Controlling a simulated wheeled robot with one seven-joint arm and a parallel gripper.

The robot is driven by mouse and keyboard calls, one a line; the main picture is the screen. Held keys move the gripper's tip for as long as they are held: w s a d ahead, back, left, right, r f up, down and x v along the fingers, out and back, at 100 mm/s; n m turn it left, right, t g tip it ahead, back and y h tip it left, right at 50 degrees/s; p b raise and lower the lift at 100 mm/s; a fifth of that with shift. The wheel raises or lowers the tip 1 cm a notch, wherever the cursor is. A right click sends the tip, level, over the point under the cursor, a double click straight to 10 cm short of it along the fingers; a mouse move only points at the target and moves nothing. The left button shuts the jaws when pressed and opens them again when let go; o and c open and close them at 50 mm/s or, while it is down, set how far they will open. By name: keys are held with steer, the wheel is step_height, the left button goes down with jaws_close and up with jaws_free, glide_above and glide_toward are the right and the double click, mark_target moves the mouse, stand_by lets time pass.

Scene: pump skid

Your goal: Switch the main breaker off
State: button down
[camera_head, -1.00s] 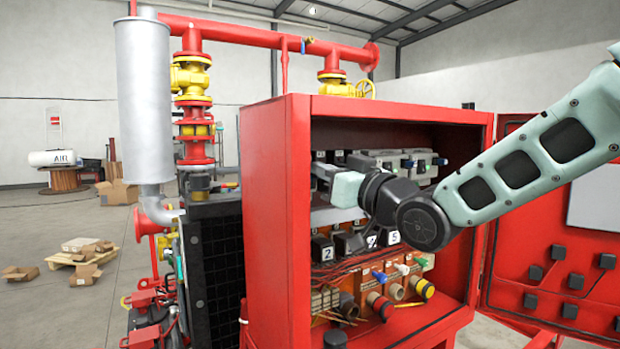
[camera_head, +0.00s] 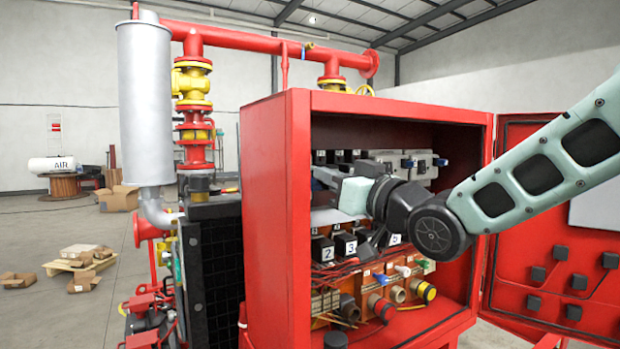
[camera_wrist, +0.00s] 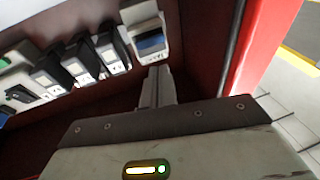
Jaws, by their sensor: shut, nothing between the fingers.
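The main breaker is probably the larger pale unit with a dark blue face (camera_wrist: 151,43) at the right end of a breaker row in the wrist view; I read no label naming it. My gripper's closed fingers (camera_wrist: 158,84) point up at it, their tips just below its lower edge; whether they touch it I cannot tell. In the head view my gripper (camera_head: 325,177) reaches into the open red cabinet (camera_head: 300,200), near its left side wall. Its fingertips and that breaker are hidden there behind the wall and arm.
Several smaller black switches (camera_wrist: 108,54) stand left of the large breaker, close to the fingers. Below the gripper are numbered black blocks (camera_head: 345,245), wires and connectors (camera_head: 384,307). The open cabinet door (camera_head: 550,290) is at the right.

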steer(key=shift+s+d+r, duration=0.1)
steer(key=shift+s+d, duration=0.65)
steer(key=shift+s, duration=0.35)
steer(key=shift+s+d+r, duration=0.1)
steer(key=shift+s+d, duration=0.6)
steer(key=shift+s, duration=0.35)
steer(key=shift+f, duration=0.1)
